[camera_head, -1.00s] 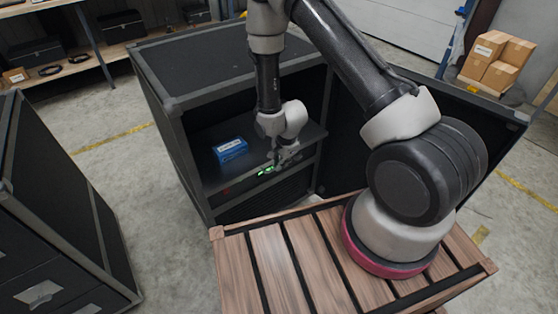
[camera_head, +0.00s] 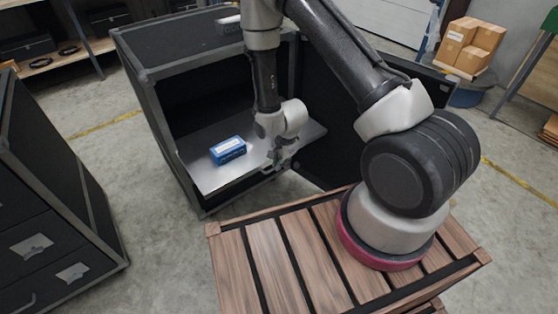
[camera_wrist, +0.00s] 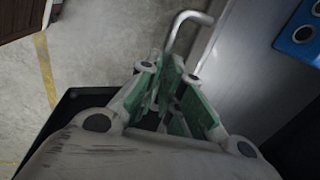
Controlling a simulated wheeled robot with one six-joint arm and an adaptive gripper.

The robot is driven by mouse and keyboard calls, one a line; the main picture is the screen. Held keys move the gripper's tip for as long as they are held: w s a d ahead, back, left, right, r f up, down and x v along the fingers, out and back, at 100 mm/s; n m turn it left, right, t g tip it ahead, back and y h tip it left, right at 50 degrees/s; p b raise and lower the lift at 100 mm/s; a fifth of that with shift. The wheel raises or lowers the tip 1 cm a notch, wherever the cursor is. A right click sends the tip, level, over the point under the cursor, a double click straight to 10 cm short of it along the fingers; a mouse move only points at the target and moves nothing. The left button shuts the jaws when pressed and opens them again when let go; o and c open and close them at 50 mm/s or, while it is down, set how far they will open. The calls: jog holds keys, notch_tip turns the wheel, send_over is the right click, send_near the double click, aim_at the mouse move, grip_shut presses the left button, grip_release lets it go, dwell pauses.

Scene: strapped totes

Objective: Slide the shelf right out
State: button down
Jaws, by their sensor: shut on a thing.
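The grey metal shelf (camera_head: 207,178) sticks out of the front of the black case and looks level. It also shows in the wrist view (camera_wrist: 243,62). A blue box (camera_head: 228,150) sits on top of the shelf; part of it shows in the wrist view (camera_wrist: 301,35). My gripper (camera_head: 279,164) is at the shelf's front edge, right of the box. In the wrist view its green-padded fingers (camera_wrist: 176,88) are shut on the bent metal handle (camera_wrist: 186,24) at the shelf's front. The fingers hide part of the handle.
The black case (camera_head: 165,115) stands open, with its door (camera_head: 345,130) swung out at right. A dark drawer cabinet (camera_head: 50,220) stands at left. The slatted wooden platform (camera_head: 270,255) under my arm is close in front of the shelf. Cardboard boxes (camera_head: 472,45) are far right.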

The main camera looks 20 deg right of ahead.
jog(key=shift+s+d, duration=0.1)
jog(key=shift+s, duration=0.25)
jog(key=c, duration=2.2)
grip_release()
jog(key=shift+s, duration=0.15)
jog(key=o, duration=0.6)
jog(key=shift+o, duration=0.2)
jog(key=shift+f, duration=0.1)
jog(key=shift+w, duration=0.2)
notch_tip(320, 180, up, 12)
jog(key=s, duration=0.2)
jog(key=shift+d, duration=0.35)
jog(key=shift+s, duration=0.1)
